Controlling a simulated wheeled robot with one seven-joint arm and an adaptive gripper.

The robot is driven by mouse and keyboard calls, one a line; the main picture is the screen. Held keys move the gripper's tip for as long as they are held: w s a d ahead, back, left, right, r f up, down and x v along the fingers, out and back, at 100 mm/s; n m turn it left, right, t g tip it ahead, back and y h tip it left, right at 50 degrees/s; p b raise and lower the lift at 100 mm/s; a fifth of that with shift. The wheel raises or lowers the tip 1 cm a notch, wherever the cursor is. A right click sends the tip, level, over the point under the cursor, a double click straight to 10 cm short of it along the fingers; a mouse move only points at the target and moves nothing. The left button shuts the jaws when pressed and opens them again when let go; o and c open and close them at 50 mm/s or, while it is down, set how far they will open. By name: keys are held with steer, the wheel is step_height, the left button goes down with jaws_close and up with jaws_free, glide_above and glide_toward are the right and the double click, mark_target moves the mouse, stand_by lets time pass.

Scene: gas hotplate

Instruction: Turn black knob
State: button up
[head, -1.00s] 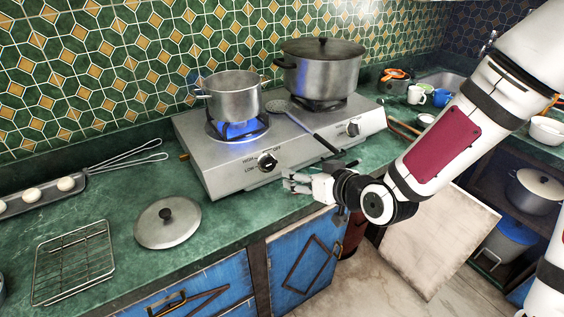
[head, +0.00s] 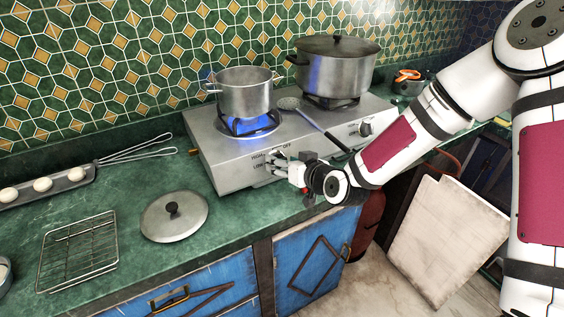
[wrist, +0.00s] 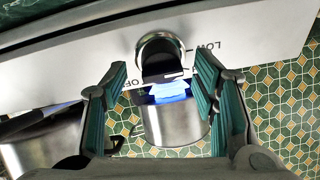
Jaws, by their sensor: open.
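The black knob (head: 277,156) for the lit left burner is on the sloping front panel of the steel hotplate (head: 225,172), mostly hidden by my gripper in the head view. In the wrist view the knob (wrist: 160,62) has a chrome ring around a black grip and sits between my fingertips in the picture. My gripper (head: 283,168) is open in front of this knob. Its two teal-lined fingers (wrist: 161,70) stand on either side of the knob, and I cannot tell whether they touch it. A second black knob (head: 366,128) is on the panel's right, clear of my gripper.
A small steel pot (head: 246,95) stands over the blue flame, and a large lidded pot (head: 337,70) on the right burner. A skimmer (head: 318,128) lies between them, its handle reaching toward the panel. A loose lid (head: 174,220) and a wire rack (head: 78,252) lie on the counter at left.

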steer(key=shift+x, duration=0.75)
steer(key=c, duration=1.2)
steer(key=shift+o, duration=0.2)
steer(key=shift+m, duration=0.3)
steer(key=m+h+p, duration=0.1)
steer(key=m, duration=0.3)
steer(key=shift+s+r+m+t+p, duration=0.1)
steer(key=shift+m+t+p, duration=0.25)
steer(key=shift+m+t, duration=0.05)
steer(key=shift+m+h+p, duration=0.4)
steer(key=shift+m+p, duration=0.35)
steer(key=shift+m, duration=1.25)
